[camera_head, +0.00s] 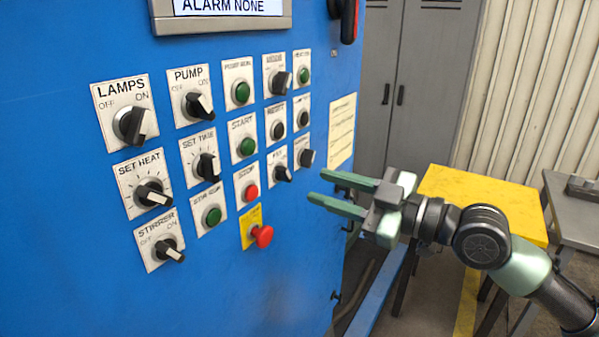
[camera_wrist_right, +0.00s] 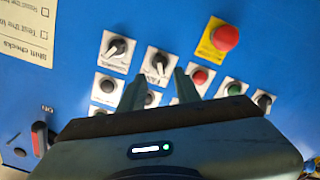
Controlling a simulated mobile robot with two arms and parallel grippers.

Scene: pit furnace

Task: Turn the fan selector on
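The blue control panel (camera_head: 100,240) carries labelled knobs and buttons. A small black selector with a white-marked handle (camera_head: 283,173), right of the red stop button, appears to be the fan selector; its label is small and blurred. In the wrist view this selector (camera_wrist_right: 159,66) shows upside down, just beyond and between my fingertips. Its on and off marks are not readable. My right gripper (camera_head: 318,187) is open and empty, its green fingers pointing at the panel, right of the selector and apart from it. My left gripper is not in view.
A neighbouring black selector (camera_head: 306,158) is close to the right of the fan selector. The red stop button (camera_head: 252,193) and red mushroom button (camera_head: 263,236) are near. A yellow table (camera_head: 480,195) stands behind my right arm.

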